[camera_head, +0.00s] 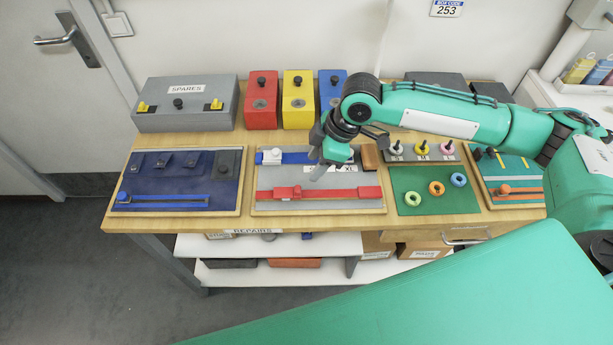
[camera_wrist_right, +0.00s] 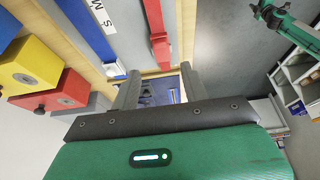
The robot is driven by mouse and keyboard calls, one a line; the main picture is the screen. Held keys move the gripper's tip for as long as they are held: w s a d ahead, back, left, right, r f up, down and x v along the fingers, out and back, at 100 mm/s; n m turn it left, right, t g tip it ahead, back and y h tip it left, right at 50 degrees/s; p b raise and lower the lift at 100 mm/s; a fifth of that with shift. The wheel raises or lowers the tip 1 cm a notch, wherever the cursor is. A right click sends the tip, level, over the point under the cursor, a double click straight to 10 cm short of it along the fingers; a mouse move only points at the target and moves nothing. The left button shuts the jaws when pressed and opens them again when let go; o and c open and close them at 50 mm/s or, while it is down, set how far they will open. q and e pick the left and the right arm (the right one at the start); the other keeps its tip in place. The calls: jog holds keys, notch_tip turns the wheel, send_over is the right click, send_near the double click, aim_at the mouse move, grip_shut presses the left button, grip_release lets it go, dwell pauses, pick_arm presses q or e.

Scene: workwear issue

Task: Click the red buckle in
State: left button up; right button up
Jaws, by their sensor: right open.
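The red buckle (camera_head: 288,192) lies on a red strap (camera_head: 345,193) along the front of the grey middle board (camera_head: 270,180). I cannot tell whether its halves are joined. In the right wrist view the red buckle (camera_wrist_right: 160,45) shows ahead of the fingers, toward the upper middle. A blue strap (camera_head: 300,158) with a white buckle (camera_head: 271,156) runs behind it on the same board. My right gripper (camera_head: 318,174) hangs over the board, behind and a little right of the red buckle. In its wrist view the gripper (camera_wrist_right: 160,90) is open and empty. My left gripper is not in view.
A navy board (camera_head: 170,205) lies left. A green mat with rings (camera_head: 410,208) and a board with an orange strap (camera_head: 515,195) lie right. A grey spares box (camera_head: 190,115) and red (camera_head: 262,110), yellow (camera_head: 298,112) and blue boxes stand behind.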

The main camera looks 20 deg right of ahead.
jog(key=shift+v, duration=2.1)
